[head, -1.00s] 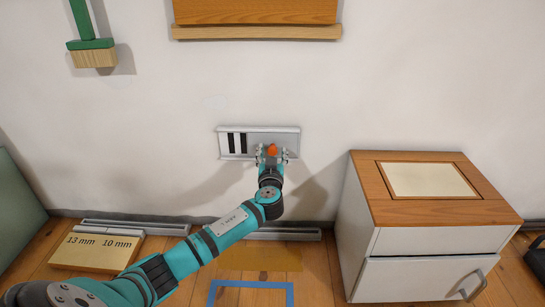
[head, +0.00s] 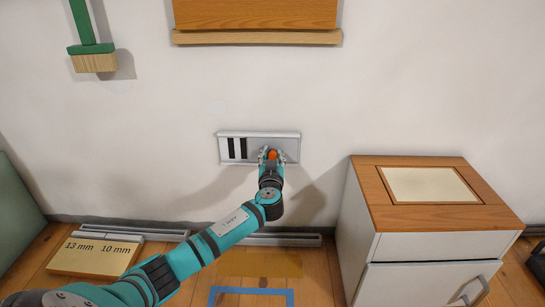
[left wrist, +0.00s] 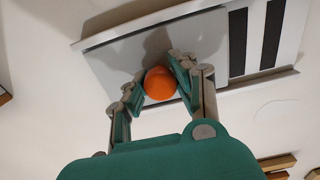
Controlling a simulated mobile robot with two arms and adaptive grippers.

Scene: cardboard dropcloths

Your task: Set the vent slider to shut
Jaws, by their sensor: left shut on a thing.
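The vent (head: 223,135) is a grey metal frame low on the white wall. Two dark slots (head: 237,148) show at its left end in the head view. A grey slider plate (left wrist: 115,65) covers the other part of it, and the slots (left wrist: 254,40) show beside the plate in the left wrist view. An orange knob (left wrist: 160,84) stands on the plate. My left gripper (head: 272,155) is shut on the orange knob, with a finger on each side of it. My right gripper is not in view.
A white cabinet with a wooden top (head: 470,210) stands at the right. A green-handled brush (head: 93,60) hangs at upper left, and a wooden board (head: 255,14) is above the vent. A marked wooden block (head: 95,257) lies on the floor. The wall around the vent is clear.

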